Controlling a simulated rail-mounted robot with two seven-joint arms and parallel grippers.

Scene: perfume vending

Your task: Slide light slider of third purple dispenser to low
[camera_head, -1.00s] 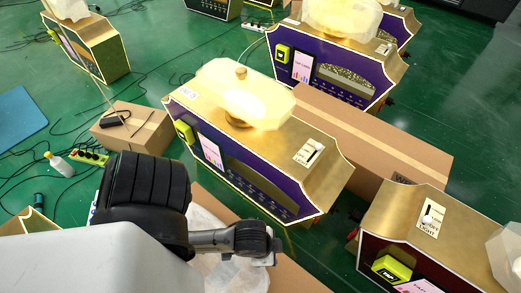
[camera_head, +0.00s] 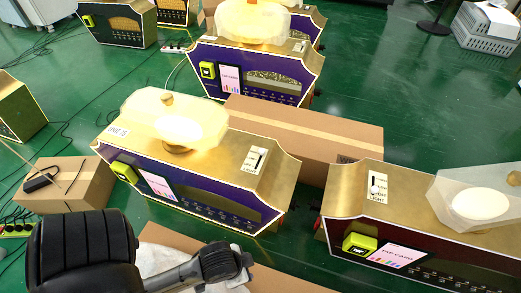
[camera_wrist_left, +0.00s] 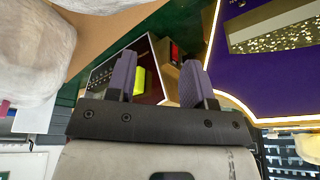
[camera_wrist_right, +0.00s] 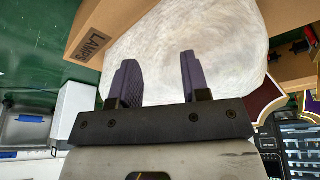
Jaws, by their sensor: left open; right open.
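Purple dispensers with gold tops stand in the head view: a near one (camera_head: 225,207) at centre left, one behind it (camera_head: 290,68), and a partly hidden one (camera_head: 308,20) farther back. The near one has a white light-slider plate (camera_head: 256,158) with a dark slot at its right end. The second one's slider plate (camera_head: 299,46) is too small to read. My left gripper (camera_wrist_left: 160,62) is open and empty, with a purple panel (camera_wrist_left: 265,65) at its right in the left wrist view. My right gripper (camera_wrist_right: 158,62) is open and empty, facing a white lumpy bag (camera_wrist_right: 215,45).
A dark red dispenser (camera_head: 450,268) with its own slider plate (camera_head: 377,188) stands at right. A long cardboard box (camera_head: 330,135) lies behind the near purple dispenser; another box (camera_head: 75,185) is at left. Cables cross the green floor at left. Open floor shows at upper right.

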